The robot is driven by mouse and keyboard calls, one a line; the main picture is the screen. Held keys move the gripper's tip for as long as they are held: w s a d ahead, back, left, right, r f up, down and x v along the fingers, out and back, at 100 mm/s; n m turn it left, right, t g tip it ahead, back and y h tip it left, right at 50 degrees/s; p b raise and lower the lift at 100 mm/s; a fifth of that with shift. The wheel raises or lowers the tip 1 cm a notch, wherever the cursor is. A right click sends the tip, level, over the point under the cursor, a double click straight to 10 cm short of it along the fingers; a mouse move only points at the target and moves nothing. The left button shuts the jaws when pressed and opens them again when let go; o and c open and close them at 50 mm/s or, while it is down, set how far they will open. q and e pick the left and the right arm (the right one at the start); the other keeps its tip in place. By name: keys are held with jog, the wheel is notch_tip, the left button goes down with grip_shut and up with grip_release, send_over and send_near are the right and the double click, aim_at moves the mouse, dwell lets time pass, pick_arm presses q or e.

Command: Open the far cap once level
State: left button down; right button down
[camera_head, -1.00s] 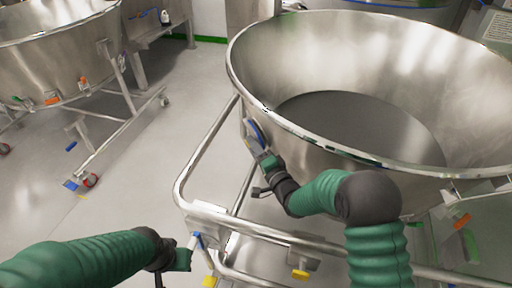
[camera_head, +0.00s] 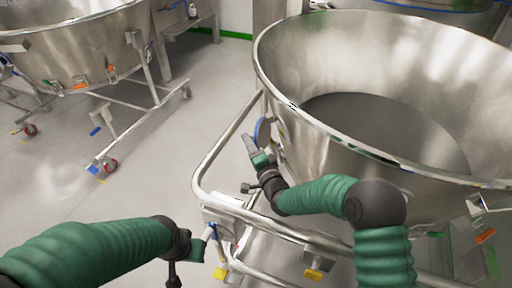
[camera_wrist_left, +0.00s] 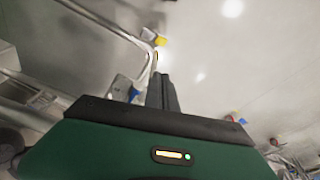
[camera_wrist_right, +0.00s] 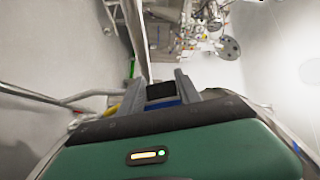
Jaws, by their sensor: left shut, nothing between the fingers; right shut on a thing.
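The large steel bowl (camera_head: 330,75) holds a flat dark grey surface (camera_head: 385,130). The far cap (camera_head: 262,132), a round plate with a blue edge, is at the bowl's left outer side, swung out with a gap beside it. My right gripper (camera_head: 250,144) is shut at the cap; its fingers hide the exact hold. In the right wrist view, a dark block with a blue strip shows between the right fingers (camera_wrist_right: 165,92). My left gripper (camera_head: 196,244) is shut and empty near the cart's lower rail; its closed fingers (camera_wrist_left: 161,92) show in the left wrist view.
The bowl's cart has a tubular steel rail (camera_head: 222,148) curving round its left side, close to both arms. A yellow pedal (camera_head: 313,274) is low at the front. A second bowl on a wheeled frame (camera_head: 85,45) stands at the back left. The floor between is clear.

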jog(key=shift+w+r, duration=0.4)
jog(key=shift+w, duration=0.05)
jog(key=shift+w+d, duration=0.1)
jog(key=shift+w, duration=0.1)
jog(key=c, duration=0.8)
grip_release()
jog(key=shift+d, duration=0.1)
jog(key=shift+c, duration=0.2)
jog(key=shift+f, duration=0.2)
jog(key=shift+s+f, duration=0.1)
